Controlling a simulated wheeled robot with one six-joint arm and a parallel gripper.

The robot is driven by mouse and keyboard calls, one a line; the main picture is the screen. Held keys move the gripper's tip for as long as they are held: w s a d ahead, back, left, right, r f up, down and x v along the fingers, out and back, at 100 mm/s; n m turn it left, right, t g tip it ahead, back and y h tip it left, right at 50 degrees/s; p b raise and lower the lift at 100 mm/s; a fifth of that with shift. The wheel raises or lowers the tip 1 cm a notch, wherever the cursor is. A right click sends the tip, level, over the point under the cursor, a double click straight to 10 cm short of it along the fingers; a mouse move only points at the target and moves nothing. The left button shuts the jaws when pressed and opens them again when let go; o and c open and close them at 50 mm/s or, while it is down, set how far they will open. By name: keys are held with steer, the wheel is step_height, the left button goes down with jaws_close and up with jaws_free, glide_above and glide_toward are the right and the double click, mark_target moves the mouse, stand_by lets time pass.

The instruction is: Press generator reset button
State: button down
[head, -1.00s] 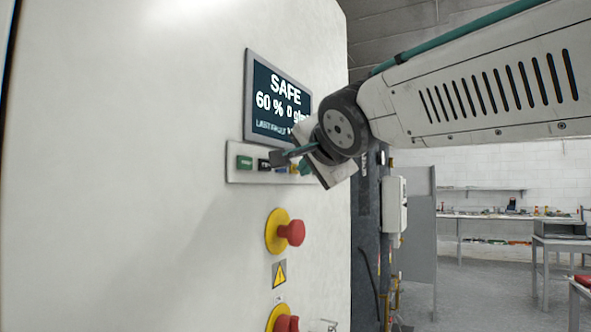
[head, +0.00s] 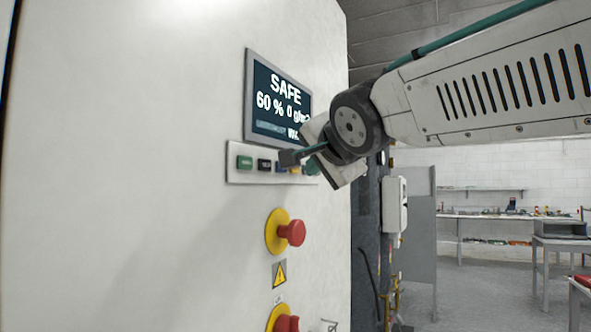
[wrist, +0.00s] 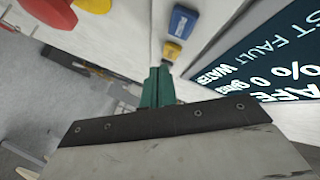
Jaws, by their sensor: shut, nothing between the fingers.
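A strip of buttons (head: 233,176) sits below the screen on a white cabinet. It carries a green button (head: 244,162), a black button (head: 264,165), and blue and yellow buttons partly hidden by my arm. In the wrist view the blue button (wrist: 183,22) and the yellow button (wrist: 172,52) show clearly, but I cannot read which is the reset. My gripper (head: 312,168) is at the strip's right end. In the wrist view its green fingers (wrist: 160,76) are shut and empty, with their tips just by the yellow button. I cannot tell if they touch it.
The screen (head: 277,97) reads SAFE, 60 % and 0 g. Below the strip, red stop knobs on yellow bases, an upper (head: 292,233) and a lower (head: 287,323), stick out. A warning sign (head: 279,275) lies between them. Open floor and benches are at the right.

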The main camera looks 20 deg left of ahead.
steer(key=shift+s+d, duration=0.2)
steer(key=shift+d, duration=2.3)
steer(key=s+d+f+n+g+h, duration=0.2)
steer(key=d+f+n+h, duration=0.1)
steer(key=d+f, duration=0.6)
steer(key=s+d+f+n+g+h, duration=0.35)
steer(key=d+f, duration=0.35)
steer(key=f, duration=0.5)
steer(key=s+d+f+m+g+h, duration=0.1)
steer(key=s+d+f, duration=0.4)
steer(key=d, duration=0.4)
steer(key=s+d+f+m+g+h, duration=0.1)
steer(key=s+d+f+g, duration=0.1)
steer(key=s+d+f, duration=0.3)
steer(key=s+d+f+m+g+h, duration=0.1)
steer(key=s+d+f+g, duration=0.1)
steer(key=s+d+f, duration=0.4)
steer(key=s+d, duration=0.3)
steer(key=d, duration=0.3)
steer(key=shift+s+d+h, duration=0.3)
steer(key=shift+d+h, duration=0.05)
steer(key=shift+d, duration=0.05)
